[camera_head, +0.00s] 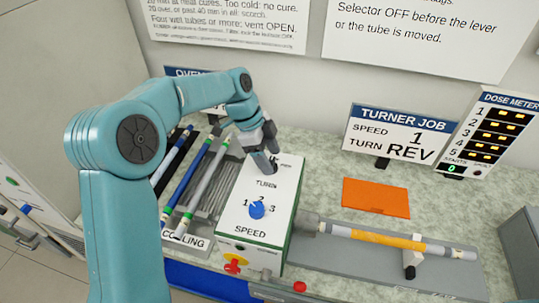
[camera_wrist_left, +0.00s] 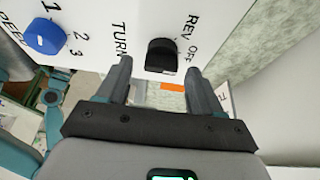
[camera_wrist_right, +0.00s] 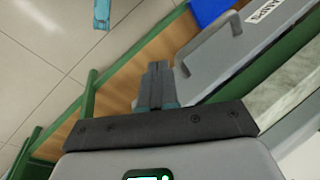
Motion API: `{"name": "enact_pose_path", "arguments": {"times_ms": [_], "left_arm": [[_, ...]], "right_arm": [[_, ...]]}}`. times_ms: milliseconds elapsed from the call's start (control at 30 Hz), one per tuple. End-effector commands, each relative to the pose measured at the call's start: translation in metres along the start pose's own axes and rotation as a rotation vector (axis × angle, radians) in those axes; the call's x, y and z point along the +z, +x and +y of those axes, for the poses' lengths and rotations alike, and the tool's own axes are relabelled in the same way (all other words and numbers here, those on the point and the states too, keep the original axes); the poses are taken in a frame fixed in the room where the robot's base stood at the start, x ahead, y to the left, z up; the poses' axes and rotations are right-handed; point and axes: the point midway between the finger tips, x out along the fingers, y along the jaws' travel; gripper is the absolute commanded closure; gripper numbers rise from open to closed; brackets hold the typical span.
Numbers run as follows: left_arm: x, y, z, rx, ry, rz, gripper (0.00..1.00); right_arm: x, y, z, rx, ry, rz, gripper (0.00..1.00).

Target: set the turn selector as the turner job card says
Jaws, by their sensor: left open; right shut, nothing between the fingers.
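The turner job card (camera_head: 401,133) reads SPEED 1, TURN REV. The turner box (camera_head: 262,190) has a white top with a blue speed knob (camera_head: 257,210) labelled 1, 2, 3. The turn selector (camera_wrist_left: 161,56) is a black knob in the left wrist view, with REV and OFF lettered to its right; I cannot tell which mark it points at. My left gripper (camera_head: 267,163) hides it in the head view. In the left wrist view my left gripper (camera_wrist_left: 158,82) is open, its fingers either side of and just short of the selector. My right gripper (camera_wrist_right: 157,72) is shut and empty, away from the box.
A tube with an orange-yellow band (camera_head: 385,239) lies in the turner at right. An orange mat (camera_head: 376,197) lies behind it. A cooling rack (camera_head: 187,238) with several rods stands left of the box. The dose meter (camera_head: 500,128) stands at the back right.

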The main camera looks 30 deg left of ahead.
Motion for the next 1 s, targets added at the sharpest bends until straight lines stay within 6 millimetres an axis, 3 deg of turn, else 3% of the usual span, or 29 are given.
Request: {"name": "enact_pose_path", "arguments": {"times_ms": [333,367,500,533,1000], "left_arm": [[0.0,0.006,-0.001,-0.001,0.0,0.0,0.34],[0.0,0.006,-0.001,-0.001,0.0,0.0,0.41],[0.0,0.006,-0.001,-0.001,0.0,0.0,0.86],[0.0,0.006,-0.001,-0.001,0.0,0.0,0.9],[0.002,0.008,0.0,-0.044,-0.099,0.0,0.9]], "right_arm": [[0.0,0.0,0.0,0.0,0.0,0.0,1.0],[0.0,0.0,0.0,0.0,0.0,0.0,1.0],[0.0,-0.001,0.0,0.0,0.0,0.0,1.0],[0.0,-0.001,0.0,0.0,0.0,0.0,1.0],[0.0,0.014,0.005,0.0,0.0,0.0,1.0]]}}
